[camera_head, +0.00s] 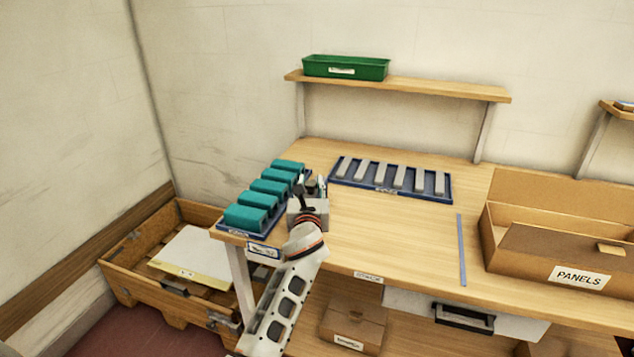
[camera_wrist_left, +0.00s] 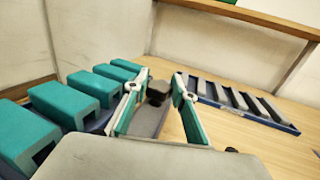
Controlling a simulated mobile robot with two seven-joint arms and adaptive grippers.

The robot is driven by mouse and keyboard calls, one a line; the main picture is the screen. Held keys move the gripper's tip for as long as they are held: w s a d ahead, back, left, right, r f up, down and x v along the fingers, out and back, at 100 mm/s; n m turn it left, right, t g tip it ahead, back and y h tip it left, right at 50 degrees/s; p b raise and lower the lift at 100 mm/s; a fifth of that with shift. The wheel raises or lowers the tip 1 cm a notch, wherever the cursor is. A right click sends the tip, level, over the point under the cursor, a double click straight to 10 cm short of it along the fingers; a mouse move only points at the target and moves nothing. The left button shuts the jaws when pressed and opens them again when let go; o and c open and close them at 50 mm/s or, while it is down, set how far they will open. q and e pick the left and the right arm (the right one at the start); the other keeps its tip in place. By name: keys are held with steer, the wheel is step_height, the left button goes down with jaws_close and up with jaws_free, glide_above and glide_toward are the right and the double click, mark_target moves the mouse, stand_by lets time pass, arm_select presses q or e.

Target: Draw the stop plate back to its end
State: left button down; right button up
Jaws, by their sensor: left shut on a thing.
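My left gripper (camera_head: 311,186) reaches over the workbench's left part, just right of the row of teal blocks. In the left wrist view its fingers (camera_wrist_left: 158,92) stand on either side of a grey piece with a dark knob (camera_wrist_left: 158,94), and it is shut on it. The gripper hides most of this piece in the head view. I see no label on it, and I cannot tell for sure whether it is the stop plate. My right gripper is not in view.
Teal blocks (camera_head: 262,193) stand in a blue tray to the left. A blue tray (camera_head: 447,196) of grey bars lies behind and right. A cardboard box (camera_head: 535,247) marked PANELS stands at the right. A shelf (camera_head: 440,90) holds a green bin (camera_head: 346,67). The bench middle is clear.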

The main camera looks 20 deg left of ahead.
arm_select(q)
steer(key=shift+w+a+r+p, duration=0.1)
steer(key=shift+a+p, duration=1)
steer(key=shift+a, duration=1.8)
steer(key=c, duration=1.6)
jaws_free()
steer(key=shift+c, duration=0.2)
steer(key=shift+a, duration=0.1)
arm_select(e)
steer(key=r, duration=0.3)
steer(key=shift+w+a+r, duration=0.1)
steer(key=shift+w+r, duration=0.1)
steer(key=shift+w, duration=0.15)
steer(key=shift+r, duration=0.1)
arm_select(q)
steer(key=v, duration=1.2)
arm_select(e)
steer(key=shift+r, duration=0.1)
